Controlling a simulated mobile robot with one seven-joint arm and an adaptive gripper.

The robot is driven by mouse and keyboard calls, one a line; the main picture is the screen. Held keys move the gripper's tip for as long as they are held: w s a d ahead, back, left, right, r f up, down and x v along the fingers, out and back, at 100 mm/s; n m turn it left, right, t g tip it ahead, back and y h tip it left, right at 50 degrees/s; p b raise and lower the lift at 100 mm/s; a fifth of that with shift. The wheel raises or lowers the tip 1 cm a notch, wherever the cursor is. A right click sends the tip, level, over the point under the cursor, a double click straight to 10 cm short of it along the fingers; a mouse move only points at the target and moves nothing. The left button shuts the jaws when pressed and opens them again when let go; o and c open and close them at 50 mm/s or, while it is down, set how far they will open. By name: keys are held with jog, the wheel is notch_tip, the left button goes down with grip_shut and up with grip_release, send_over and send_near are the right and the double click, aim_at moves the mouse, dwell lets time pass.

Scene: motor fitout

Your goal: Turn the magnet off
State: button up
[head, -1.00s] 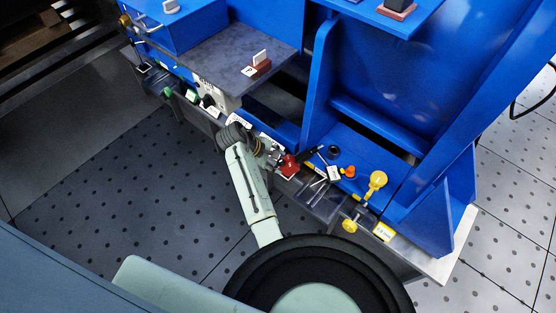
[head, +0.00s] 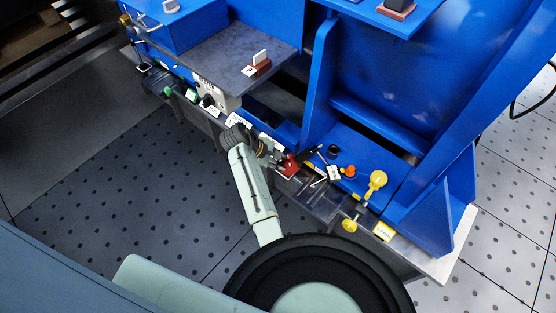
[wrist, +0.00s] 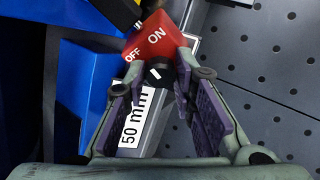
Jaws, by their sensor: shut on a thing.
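The magnet's red knob (wrist: 152,42) is marked ON and OFF in the wrist view. It sits on a grey body beside a white 50 mm label (wrist: 136,115). A black part with a white mark (wrist: 157,74) lies at the near side of the knob. My gripper (wrist: 164,80) has its two fingers close in on the near end of the knob, with the black part between the tips; the exact contact is partly hidden. In the head view the red knob (head: 288,166) shows at the tip of my gripper (head: 277,158), at the front edge of the blue bench.
Yellow knobs (head: 377,181) and an orange knob (head: 348,171) stand to the right along the bench. A black knob (head: 333,151) is just behind. A grey plate (head: 215,50) overhangs at the back left. The dotted floor (head: 130,180) in front is clear.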

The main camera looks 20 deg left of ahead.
grip_shut()
jog(key=shift+m, duration=0.3)
jog(key=shift+s+m+t+p, duration=0.1)
jog(key=shift+m+t+p, duration=0.3)
jog(key=shift+m, duration=0.8)
jog(key=shift+f+m, duration=0.1)
jog(key=shift+m, duration=1.8)
jog(key=o, duration=0.9)
grip_release()
